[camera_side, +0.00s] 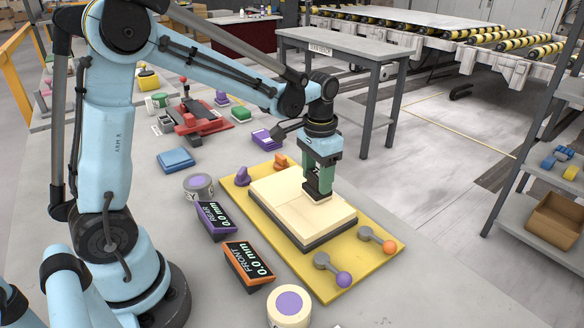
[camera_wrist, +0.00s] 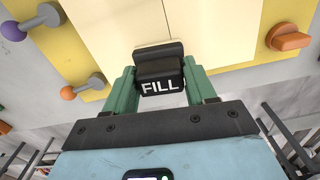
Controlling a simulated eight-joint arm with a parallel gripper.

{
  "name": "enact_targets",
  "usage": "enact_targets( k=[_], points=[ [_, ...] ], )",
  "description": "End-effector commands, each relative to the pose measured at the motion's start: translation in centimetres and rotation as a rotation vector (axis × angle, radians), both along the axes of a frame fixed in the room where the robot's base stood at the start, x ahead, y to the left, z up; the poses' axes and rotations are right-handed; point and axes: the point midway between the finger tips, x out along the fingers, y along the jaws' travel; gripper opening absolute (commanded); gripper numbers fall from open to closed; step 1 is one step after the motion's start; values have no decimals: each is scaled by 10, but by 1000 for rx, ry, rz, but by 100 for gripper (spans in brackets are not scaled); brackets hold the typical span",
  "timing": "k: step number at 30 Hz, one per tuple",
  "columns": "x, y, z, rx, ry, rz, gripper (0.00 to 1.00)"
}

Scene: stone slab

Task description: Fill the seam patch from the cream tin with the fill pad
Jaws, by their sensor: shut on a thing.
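In the wrist view the fill pad (camera_wrist: 160,72), marked FILL, sits between the green fingers of my gripper (camera_wrist: 160,88). The pad is low over the right part of the cream stone slab (camera_side: 285,200); whether it touches cannot be told. The slab also shows in the wrist view (camera_wrist: 115,35), with a paler strip beside the pad. The seam patch is not clearly distinguishable. The cream tin (camera_side: 289,305), with a purple disc on top, stands at the bottom edge.
The slab lies on a yellow board (camera_side: 345,275) with purple-knobbed (camera_side: 343,279) and orange-knobbed (camera_side: 389,246) clamps. A grey tin (camera_side: 198,187) and REAR (camera_side: 216,220) and FRONT (camera_side: 249,265) displays, both reading 0.0 mm, stand left of it. A blue pad (camera_side: 175,160) lies behind.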

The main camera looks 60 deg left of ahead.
Motion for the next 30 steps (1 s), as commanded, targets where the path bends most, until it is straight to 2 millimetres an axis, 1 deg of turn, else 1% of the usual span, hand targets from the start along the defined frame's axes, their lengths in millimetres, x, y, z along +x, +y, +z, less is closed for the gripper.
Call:
enact_targets(
  k=[8, 23, 26, 30],
  points=[
    [0, 3, -2, 0, 0, 1, 31],
    [0, 39, 0, 0, 0, 2, 31],
    [-1, 41, 0, 0, 0, 0, 31],
    [-6, 40, 0, 0, 0, 0, 31]
  ],
)
